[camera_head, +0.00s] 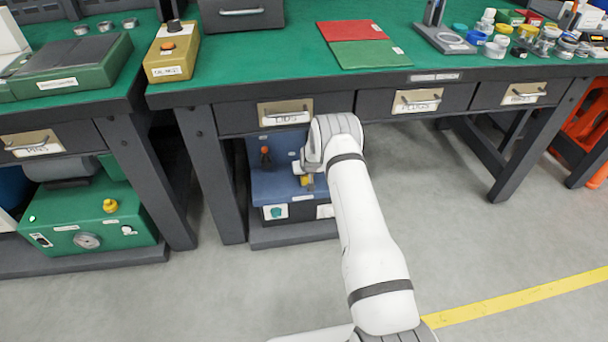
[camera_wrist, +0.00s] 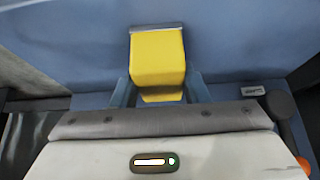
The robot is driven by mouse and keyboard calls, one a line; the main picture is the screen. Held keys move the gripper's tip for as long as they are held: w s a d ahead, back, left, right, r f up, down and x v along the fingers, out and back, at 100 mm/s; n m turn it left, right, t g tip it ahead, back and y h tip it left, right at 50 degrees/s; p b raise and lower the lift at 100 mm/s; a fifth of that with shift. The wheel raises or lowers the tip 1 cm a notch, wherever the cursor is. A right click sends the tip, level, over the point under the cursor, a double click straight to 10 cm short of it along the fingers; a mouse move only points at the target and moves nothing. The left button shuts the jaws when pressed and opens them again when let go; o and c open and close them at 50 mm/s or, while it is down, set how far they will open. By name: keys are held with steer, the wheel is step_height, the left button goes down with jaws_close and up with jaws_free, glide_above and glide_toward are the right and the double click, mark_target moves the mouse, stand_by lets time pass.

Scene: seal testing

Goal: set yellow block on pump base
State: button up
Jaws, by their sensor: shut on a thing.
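The yellow block (camera_wrist: 157,58) is between the jaws of my gripper (camera_wrist: 159,92), which is shut on it. A grey strip runs along the block's far edge. In the head view the yellow block (camera_head: 306,181) is small and partly covered by my gripper (camera_head: 308,172). It is in front of a blue machine (camera_head: 270,185) under the middle bench. Blue surface fills the background behind the block in the wrist view. I cannot tell whether the block touches it. No readable label shows which unit is the pump base.
The blue machine stands on a dark low shelf (camera_head: 290,236) below the drawer marked LIDS (camera_head: 286,112). An orange knob (camera_head: 265,152) sits on its left. A green unit with a gauge (camera_head: 88,240) stands at the left.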

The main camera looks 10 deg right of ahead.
steer(key=o, duration=0.7)
steer(key=shift+f, duration=0.1)
steer(key=shift+c, duration=0.2)
steer(key=o, duration=0.4)
steer(key=shift+o, duration=0.2)
steer(key=shift+r, duration=0.25)
steer(key=p+v, duration=0.3)
steer(key=v, duration=0.9)
